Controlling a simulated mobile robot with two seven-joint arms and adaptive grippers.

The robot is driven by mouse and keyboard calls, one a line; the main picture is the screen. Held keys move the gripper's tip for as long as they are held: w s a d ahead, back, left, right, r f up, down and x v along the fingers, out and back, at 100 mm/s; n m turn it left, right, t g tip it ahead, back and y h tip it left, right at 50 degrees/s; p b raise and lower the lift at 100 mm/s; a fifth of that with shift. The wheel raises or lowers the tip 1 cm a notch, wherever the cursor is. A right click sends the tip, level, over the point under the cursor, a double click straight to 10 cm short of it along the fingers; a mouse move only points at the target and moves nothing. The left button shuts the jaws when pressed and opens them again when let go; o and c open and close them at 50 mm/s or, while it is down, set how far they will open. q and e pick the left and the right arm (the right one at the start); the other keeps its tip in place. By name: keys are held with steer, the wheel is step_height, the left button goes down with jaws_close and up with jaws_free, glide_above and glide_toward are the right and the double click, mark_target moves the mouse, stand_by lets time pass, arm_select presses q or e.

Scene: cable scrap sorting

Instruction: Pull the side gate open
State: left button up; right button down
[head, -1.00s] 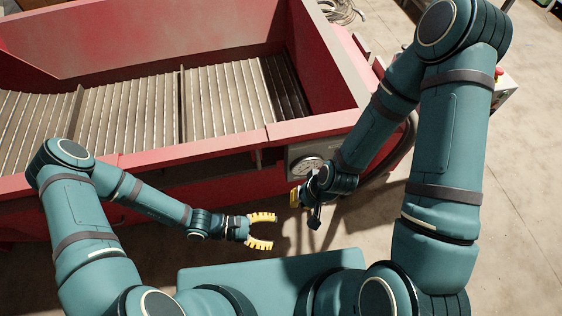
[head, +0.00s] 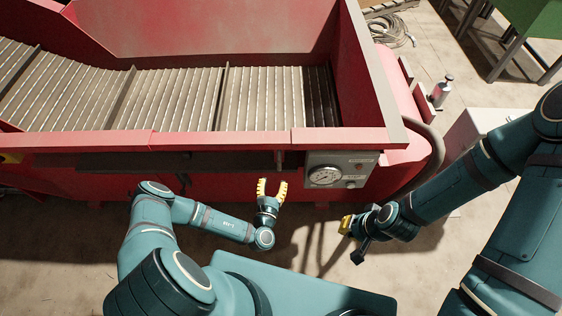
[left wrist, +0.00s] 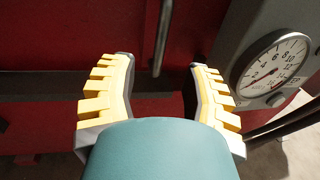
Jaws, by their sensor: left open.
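The red side wall (head: 220,139) of the slatted conveyor trough runs across the head view, with seams in its top rim; I cannot tell for certain which section is the side gate. A short upright bar (head: 280,159) hangs below the rim, left of the gauge box. It looks like a handle and also shows in the left wrist view (left wrist: 162,35), ahead of and between the fingers. My left gripper (head: 271,184) is open and empty, yellow fingers pointing at the wall, apart from the bar. My right gripper (head: 347,225) is lower right, its jaws unclear.
A grey gauge box (head: 340,168) sits right of the bar, close to my left gripper; its dial (left wrist: 272,65) shows in the wrist view. A curved dark pipe (head: 436,150) rounds the machine's right corner. A small canister (head: 441,90) stands beyond. Bare floor lies in front.

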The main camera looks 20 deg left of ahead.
mark_target(279, 163)
arm_select(q)
steer(key=w, duration=0.3)
steer(key=w+b, duration=0.1)
steer(key=w, duration=0.2)
steer(key=w+b, duration=0.1)
steer(key=w, duration=0.3)
steer(key=shift+a, duration=0.35)
jaws_close()
